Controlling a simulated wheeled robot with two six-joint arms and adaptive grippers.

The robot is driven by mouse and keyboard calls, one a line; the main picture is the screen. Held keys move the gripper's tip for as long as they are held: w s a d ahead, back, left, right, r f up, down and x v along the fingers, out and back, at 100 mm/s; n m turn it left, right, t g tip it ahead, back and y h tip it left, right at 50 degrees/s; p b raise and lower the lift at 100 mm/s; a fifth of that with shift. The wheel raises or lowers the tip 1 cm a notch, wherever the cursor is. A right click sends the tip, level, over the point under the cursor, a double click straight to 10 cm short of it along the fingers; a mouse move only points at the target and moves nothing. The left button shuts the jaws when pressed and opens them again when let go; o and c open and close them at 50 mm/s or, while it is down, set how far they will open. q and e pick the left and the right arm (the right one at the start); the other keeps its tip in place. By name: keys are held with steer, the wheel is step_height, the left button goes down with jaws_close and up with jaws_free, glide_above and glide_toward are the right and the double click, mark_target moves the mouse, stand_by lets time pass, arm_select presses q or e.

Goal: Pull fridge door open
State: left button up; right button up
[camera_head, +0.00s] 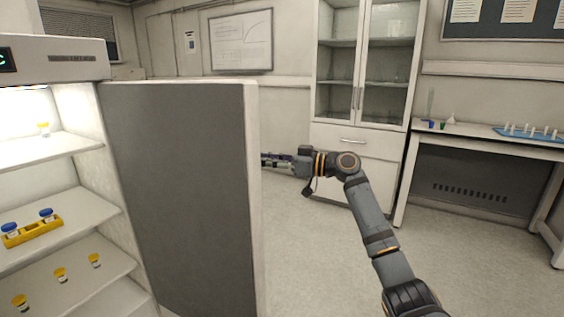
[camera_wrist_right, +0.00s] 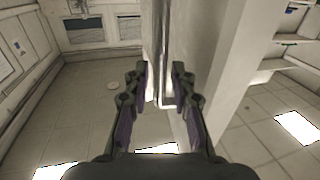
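The fridge (camera_head: 62,62) stands at the left with its lit interior showing. Its door (camera_head: 185,190) is swung wide open, the dark grey inner panel facing the head camera. My right gripper (camera_head: 266,160) is at the far side of the door's free edge, its tips partly hidden by that edge. In the right wrist view, the door's vertical metal handle (camera_wrist_right: 158,55) lies between the two fingers of this gripper (camera_wrist_right: 160,72). The fingers are apart, with gaps visible beside the handle; contact is not clear. My left gripper is not in view.
Fridge shelves hold small yellow-capped containers (camera_head: 60,274) and a yellow rack (camera_head: 32,231) with blue-capped vials. A glass-fronted cabinet (camera_head: 360,140) stands behind my right arm. A bench (camera_head: 490,140) with labware is at the right. The floor between door and bench is clear.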

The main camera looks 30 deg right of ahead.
steer(key=v, duration=0.8)
steer(key=shift+s+d, duration=0.15)
steer(key=shift+s, duration=0.05)
